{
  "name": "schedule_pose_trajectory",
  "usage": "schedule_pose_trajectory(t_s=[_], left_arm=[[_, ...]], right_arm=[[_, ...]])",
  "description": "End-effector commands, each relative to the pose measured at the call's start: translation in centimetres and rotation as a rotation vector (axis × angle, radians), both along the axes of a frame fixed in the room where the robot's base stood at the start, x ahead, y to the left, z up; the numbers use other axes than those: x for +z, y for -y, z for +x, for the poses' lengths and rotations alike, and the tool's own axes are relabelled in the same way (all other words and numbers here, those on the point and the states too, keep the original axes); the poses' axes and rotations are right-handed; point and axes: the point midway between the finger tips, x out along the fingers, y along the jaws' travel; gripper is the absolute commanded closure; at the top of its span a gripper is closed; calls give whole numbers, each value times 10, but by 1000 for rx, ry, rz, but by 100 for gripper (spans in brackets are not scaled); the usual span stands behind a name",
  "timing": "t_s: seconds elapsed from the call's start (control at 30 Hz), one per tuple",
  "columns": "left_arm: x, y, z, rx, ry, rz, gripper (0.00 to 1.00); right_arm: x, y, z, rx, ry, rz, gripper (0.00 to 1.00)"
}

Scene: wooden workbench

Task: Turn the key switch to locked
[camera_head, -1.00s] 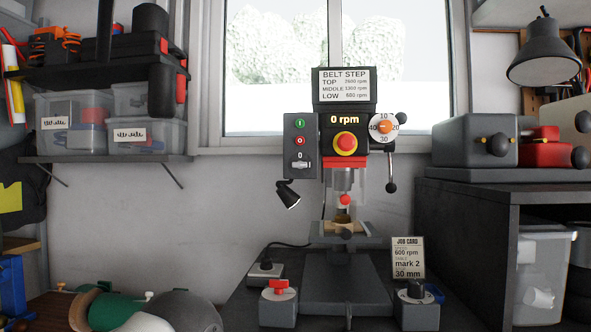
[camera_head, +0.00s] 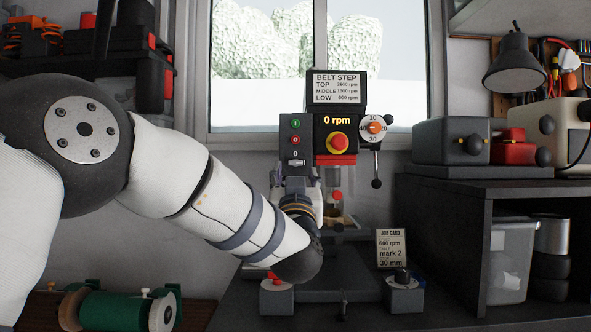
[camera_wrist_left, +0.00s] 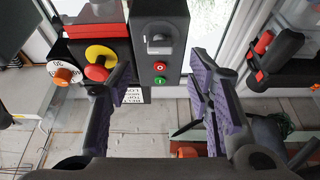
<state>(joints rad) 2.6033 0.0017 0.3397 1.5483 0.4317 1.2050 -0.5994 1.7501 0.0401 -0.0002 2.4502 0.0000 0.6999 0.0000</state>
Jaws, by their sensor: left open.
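The key switch (camera_wrist_left: 159,41) is a dark grey knob with a light grey bar, set crosswise on the dark control box (camera_head: 295,133) beside the drill press. The box also carries a green button and a red button. In the left wrist view my left gripper (camera_wrist_left: 161,73) is open and empty, with one finger to either side of the box. The key switch lies beyond the fingertips, apart from them. My right gripper is not in view.
The red and yellow stop button (camera_head: 338,143) and the dial (camera_head: 374,127) sit right of the box. A job card (camera_head: 391,248) stands on the bench near two knob boxes. Shelves stand at left and right. My left arm covers much of the left side.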

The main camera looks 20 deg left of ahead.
Motion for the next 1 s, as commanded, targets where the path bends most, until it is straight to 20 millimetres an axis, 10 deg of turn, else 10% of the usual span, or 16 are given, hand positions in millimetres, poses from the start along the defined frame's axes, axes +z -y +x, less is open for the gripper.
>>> schedule_pose_trajectory(t_s=[0.2, 0.57, 0.8, 1.0], left_arm=[[6, -11, 44, 0, -13, -1, 53], [18, -15, 53, -1, -7, 2, 53], [17, -15, 52, -2, -8, 2, 100], [17, -15, 52, -2, -6, -3, 100]], right_arm=[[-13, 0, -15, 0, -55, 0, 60], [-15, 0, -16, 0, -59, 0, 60], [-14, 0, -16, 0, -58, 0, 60], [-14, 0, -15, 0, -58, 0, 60]])
